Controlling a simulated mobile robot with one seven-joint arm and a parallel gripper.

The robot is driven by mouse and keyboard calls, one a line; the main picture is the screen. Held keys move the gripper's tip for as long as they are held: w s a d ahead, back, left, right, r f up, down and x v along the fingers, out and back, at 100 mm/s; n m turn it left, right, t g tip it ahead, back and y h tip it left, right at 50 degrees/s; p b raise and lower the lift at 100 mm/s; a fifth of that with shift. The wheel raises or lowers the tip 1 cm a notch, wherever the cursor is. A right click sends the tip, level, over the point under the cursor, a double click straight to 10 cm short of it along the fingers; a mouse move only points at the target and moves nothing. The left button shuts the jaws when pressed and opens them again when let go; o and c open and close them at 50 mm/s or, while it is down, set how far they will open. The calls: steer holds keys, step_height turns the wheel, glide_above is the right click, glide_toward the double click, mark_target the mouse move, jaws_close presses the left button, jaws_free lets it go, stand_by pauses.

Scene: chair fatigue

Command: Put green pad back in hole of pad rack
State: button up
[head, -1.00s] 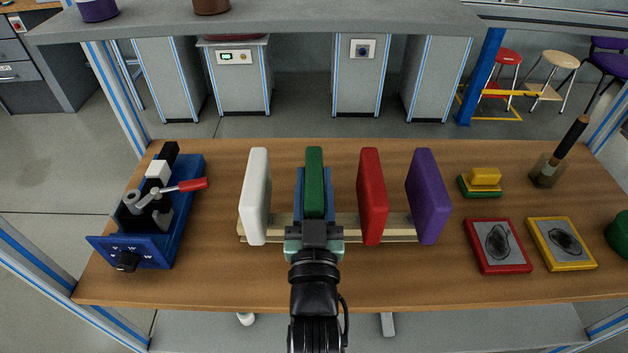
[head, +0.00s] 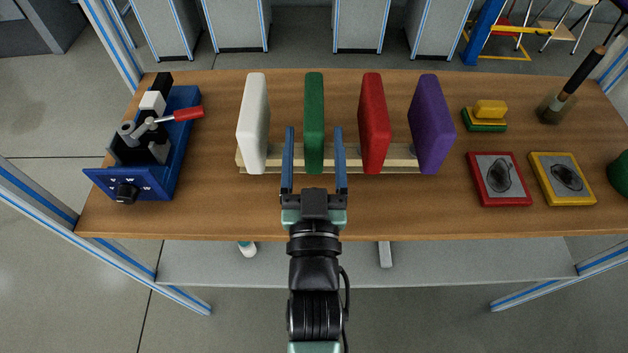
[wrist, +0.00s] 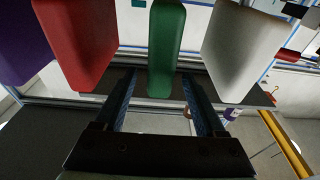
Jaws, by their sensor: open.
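The green pad (head: 314,115) stands upright in the wooden pad rack (head: 400,163), between the white pad (head: 253,122) and the red pad (head: 373,115). My gripper (head: 314,135) is open, with one blue finger on each side of the green pad's near end. Gaps show between the fingers and the pad. In the wrist view the green pad (wrist: 165,50) rises between the two spread fingers (wrist: 160,100). The pad's lower end and the hole under it are hidden.
A purple pad (head: 431,122) stands at the rack's right end. A blue vise-like fixture (head: 150,145) with a red handle is at left. Red-framed (head: 498,180) and yellow-framed (head: 562,180) blocks lie at right. The table front is clear.

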steer(key=s+f, duration=0.1)
steer(key=s, duration=0.5)
steer(key=shift+s+b, duration=0.4)
steer(key=shift+b, duration=0.05)
steer(key=shift+f, duration=0.1)
